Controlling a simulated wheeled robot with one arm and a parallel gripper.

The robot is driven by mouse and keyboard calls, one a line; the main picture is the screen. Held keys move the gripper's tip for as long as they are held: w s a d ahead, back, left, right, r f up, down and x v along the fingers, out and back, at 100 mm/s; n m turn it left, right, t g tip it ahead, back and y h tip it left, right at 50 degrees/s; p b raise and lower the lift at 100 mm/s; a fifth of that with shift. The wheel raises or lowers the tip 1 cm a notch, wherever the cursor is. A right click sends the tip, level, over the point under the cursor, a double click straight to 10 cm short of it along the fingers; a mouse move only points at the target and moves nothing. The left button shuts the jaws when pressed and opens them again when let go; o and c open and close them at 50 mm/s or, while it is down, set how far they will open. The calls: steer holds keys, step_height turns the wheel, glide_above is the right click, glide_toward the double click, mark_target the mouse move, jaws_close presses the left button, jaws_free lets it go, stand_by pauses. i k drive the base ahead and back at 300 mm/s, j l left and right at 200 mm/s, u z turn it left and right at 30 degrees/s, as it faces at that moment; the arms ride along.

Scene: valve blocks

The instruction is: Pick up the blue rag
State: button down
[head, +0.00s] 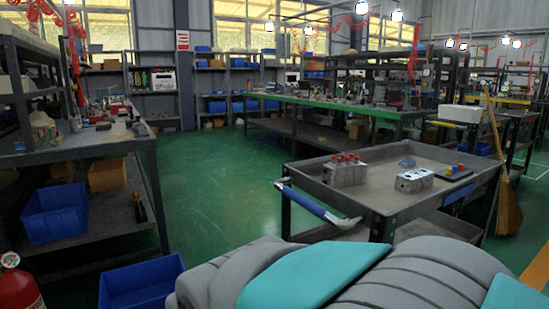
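A small crumpled grey-blue lump (407,162), which looks like the blue rag, lies on the tray top of a dark metal cart (372,204) right of centre. It is behind a grey metal valve block (414,181) and right of another valve block with red caps (345,170). A small dark board with red, yellow and blue pieces (455,171) is to its right. The rag is small in view, so its folds are not clear. My gripper is not in view.
The cart has a raised rim and a blue-sleeved handle (305,203) at its left. A broom (506,195) leans at its right end. A blue bin (141,287) and a red extinguisher (20,287) stand at lower left. Green floor (220,185) is clear between the left workbench and the cart.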

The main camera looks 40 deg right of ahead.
mark_target(407, 162)
steer(key=z, duration=2.15)
steer(key=l+u, duration=0.3)
steer(key=u, duration=0.2)
steer(key=l+u, duration=0.45)
steer(key=i+j, duration=0.1)
